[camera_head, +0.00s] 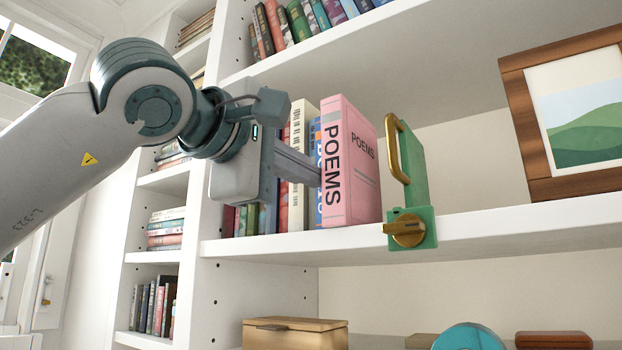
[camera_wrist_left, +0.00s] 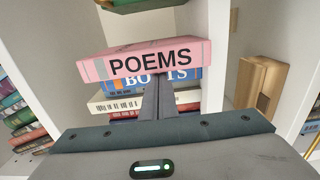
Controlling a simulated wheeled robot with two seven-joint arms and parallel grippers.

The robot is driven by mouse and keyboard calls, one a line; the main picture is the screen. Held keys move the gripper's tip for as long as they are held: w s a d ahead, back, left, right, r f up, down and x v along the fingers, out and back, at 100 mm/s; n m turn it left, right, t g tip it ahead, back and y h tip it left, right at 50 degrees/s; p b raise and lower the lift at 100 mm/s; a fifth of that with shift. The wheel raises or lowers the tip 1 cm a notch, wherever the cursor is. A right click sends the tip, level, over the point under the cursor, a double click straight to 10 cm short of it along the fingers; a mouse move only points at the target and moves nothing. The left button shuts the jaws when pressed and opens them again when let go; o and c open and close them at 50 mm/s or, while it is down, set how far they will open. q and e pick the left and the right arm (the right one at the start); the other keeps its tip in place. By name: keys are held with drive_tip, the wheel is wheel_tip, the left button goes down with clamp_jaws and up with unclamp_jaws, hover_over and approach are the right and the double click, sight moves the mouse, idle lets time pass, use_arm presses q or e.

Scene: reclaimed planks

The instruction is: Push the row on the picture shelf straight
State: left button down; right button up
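The row of books stands on the white picture shelf (camera_head: 480,230). At its right end is a thick pink POEMS book (camera_head: 350,170), which also shows in the wrist view (camera_wrist_left: 150,60). Its spine stands out in front of the blue book (camera_head: 318,135) beside it. A cream book (camera_head: 300,125) and several others stand farther left, partly hidden by my arm. A green bookend (camera_head: 415,170) with brass handle and knob stands right of the pink book. My left gripper (camera_head: 316,180) has its fingers together at the spines; the wrist view (camera_wrist_left: 158,82) cannot settle contact.
A wood-framed landscape picture (camera_head: 525,115) stands at the right of the shelf. Another row of books (camera_head: 300,20) is on the shelf above. A wooden box (camera_head: 295,333) and a teal round object (camera_head: 468,337) are below.

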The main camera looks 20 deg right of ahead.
use_arm(q)
drive_tip(key=b+v, duration=0.1)
drive_tip(key=v, duration=0.2)
drive_tip(key=shift+d, duration=0.1)
idle(0.6)
